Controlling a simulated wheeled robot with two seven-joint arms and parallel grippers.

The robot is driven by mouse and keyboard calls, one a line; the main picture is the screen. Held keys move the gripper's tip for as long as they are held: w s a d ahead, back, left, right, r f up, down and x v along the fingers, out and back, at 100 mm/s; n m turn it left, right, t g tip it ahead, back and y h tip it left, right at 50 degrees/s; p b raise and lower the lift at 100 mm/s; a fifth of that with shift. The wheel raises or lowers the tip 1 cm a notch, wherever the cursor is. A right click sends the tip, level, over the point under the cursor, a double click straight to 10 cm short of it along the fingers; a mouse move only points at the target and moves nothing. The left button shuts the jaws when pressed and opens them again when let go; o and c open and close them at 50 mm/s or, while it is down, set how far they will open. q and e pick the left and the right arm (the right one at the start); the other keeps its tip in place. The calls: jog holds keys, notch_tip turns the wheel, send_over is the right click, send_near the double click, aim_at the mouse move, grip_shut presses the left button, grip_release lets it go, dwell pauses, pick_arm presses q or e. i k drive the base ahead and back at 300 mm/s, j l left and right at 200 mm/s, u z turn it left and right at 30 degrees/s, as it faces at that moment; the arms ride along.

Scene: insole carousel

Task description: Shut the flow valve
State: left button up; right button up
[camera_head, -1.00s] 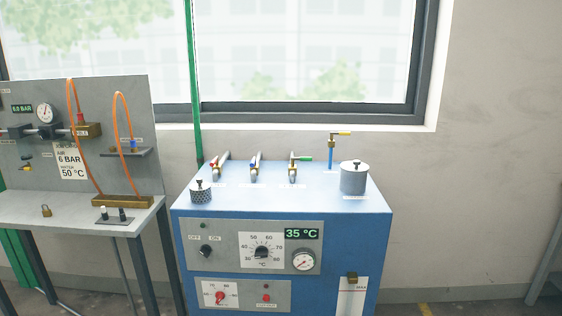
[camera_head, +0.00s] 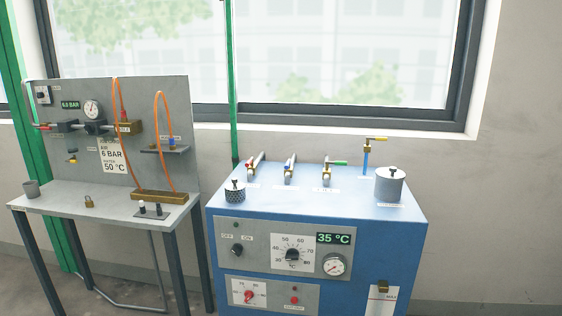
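Several valves stand on top of the blue machine (camera_head: 318,207). One has a red handle (camera_head: 250,164), one a blue handle (camera_head: 289,163), one a green handle (camera_head: 339,163) pointing right. A yellow handle (camera_head: 376,139) sits on a blue upright pipe and points right. Small white labels lie in front of the valves but are too small to read, so I cannot tell which is the flow valve. Neither of my grippers is in view.
A grey bench (camera_head: 105,213) with an upright panel stands at the left, with orange hoses, a gauge (camera_head: 92,109), a cup (camera_head: 31,189) and a padlock (camera_head: 89,201). A lidded grey pot (camera_head: 389,186) sits on the machine's right. Floor shows between bench legs.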

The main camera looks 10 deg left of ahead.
aim_at(251, 162)
jog(key=i+j+z, duration=0.1)
jog(key=j, duration=0.25)
jog(key=i+j+z, duration=0.1)
jog(key=i+j, duration=0.2)
jog(key=i+j+z, duration=0.1)
jog(key=j, duration=0.35)
jog(key=i+j+z, duration=0.1)
jog(key=i+j, duration=0.15)
jog(key=j, duration=0.15)
jog(key=i+j+z, duration=0.1)
jog(key=j, duration=0.3)
jog(key=i+j+z, duration=0.1)
jog(key=j, duration=0.35)
jog(key=i+j+z, duration=0.1)
jog(key=i+j, duration=0.15)
jog(key=j, duration=0.15)
jog(key=i+j+z, duration=0.1)
jog(key=j, duration=0.35)
